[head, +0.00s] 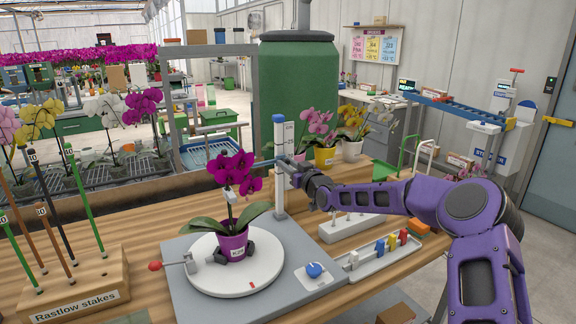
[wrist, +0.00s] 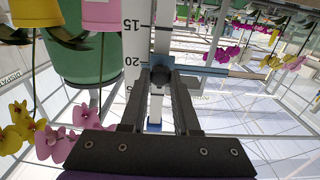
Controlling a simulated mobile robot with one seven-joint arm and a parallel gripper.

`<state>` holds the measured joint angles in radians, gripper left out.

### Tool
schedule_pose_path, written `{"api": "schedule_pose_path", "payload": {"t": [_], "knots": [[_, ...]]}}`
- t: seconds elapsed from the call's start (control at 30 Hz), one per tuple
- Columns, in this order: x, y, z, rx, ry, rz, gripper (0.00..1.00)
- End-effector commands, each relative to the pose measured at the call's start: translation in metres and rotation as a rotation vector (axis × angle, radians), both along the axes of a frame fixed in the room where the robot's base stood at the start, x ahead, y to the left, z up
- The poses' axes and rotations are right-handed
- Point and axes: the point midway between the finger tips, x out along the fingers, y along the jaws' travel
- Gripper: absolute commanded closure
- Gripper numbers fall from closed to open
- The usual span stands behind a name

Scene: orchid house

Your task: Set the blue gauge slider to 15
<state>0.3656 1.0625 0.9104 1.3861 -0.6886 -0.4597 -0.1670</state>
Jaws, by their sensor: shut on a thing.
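The gauge is a white upright post (head: 279,140) with a blue cap, standing at the back of the grey board. In the wrist view its scale (wrist: 134,40) shows 15 and 20, with a partly hidden mark further down the picture. The blue slider (wrist: 190,70) sits close to the 20 line, and its blue bar reaches right. In the head view the bar (head: 264,162) points left, above the potted orchid. My gripper (wrist: 160,78) is shut on the slider's dark knob between its fingertips. In the head view my gripper (head: 298,171) is at the post; its fingertips are hard to make out.
A magenta orchid in a purple pot (head: 232,241) stands on a white turntable (head: 204,280) just in front of the post. A stake block (head: 75,292) is at left. A tray with coloured pieces (head: 376,262) and a blue button (head: 314,270) lie below my arm.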

Motion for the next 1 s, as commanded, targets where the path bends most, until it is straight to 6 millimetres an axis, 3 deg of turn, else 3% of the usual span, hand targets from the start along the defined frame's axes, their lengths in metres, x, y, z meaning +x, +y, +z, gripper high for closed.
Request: {"api": "schedule_pose_path", "payload": {"t": [0.27,0.6,0.93,0.97,1.0], "knots": [[0.000,0.000,-0.007,-0.001,0.001,0.000,1.00],[0.000,0.000,-0.052,-0.001,0.003,0.000,1.00],[0.000,0.000,-0.050,0.000,0.000,0.000,1.00],[0.000,0.000,-0.050,0.000,0.000,0.000,0.67],[0.000,0.000,-0.050,0.000,0.000,0.000,0.60]]}}
